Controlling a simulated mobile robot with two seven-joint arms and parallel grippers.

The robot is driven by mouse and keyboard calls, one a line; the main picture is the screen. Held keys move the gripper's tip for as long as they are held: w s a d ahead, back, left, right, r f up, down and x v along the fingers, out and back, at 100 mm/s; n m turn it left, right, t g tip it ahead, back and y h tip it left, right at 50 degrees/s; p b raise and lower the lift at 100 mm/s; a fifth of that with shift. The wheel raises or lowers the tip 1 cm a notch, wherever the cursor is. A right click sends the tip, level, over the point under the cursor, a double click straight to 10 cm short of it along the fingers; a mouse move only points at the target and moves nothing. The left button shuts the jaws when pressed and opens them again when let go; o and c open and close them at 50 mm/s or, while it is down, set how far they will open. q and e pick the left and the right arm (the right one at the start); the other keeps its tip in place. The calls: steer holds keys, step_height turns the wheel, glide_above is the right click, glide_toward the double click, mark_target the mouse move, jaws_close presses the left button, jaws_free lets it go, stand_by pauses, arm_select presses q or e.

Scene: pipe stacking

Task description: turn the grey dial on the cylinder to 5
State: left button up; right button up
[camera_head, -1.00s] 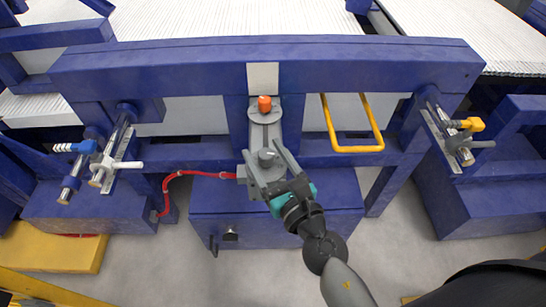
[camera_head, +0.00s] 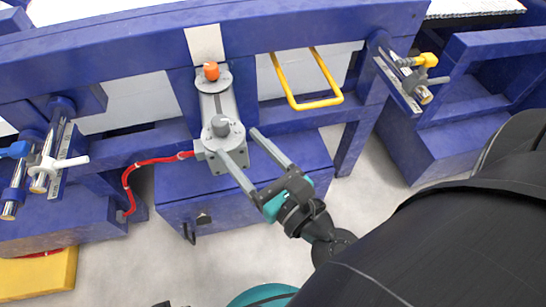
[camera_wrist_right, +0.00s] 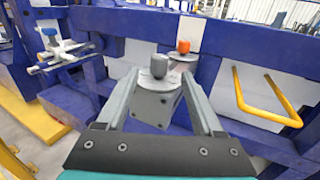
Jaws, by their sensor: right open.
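The grey dial (camera_head: 222,126) sits on the round top at the near end of a grey cylinder unit (camera_head: 212,100) mounted on the blue frame. An orange knob (camera_head: 211,71) stands at its far end. My right gripper (camera_head: 238,158) is open and empty, with its fingers pointing at the near end of the unit. In the head view one finger ends just below the dial and the other to its right. In the right wrist view the dial (camera_wrist_right: 159,66) shows between and beyond the fingertips (camera_wrist_right: 160,82); I see no grip on it. My left gripper is not in view.
A yellow handle (camera_head: 313,82) hangs right of the unit. A red hose (camera_head: 140,172) runs left from it. A blue box (camera_head: 235,190) lies under it. Valves with white (camera_head: 62,163) and yellow (camera_head: 425,61) handles stand on either side.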

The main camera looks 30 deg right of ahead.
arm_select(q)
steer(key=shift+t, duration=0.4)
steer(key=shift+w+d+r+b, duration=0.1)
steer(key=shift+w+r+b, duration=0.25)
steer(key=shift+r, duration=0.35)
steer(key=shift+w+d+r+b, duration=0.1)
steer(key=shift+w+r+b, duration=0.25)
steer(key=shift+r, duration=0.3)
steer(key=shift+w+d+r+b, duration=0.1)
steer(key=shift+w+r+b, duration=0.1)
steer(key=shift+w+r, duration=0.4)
arm_select(e)
steer(key=s+d, duration=0.1)
steer(key=s, duration=0.6)
steer(key=shift+s, duration=0.15)
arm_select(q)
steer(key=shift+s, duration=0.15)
arm_select(e)
steer(key=shift+f, duration=0.1)
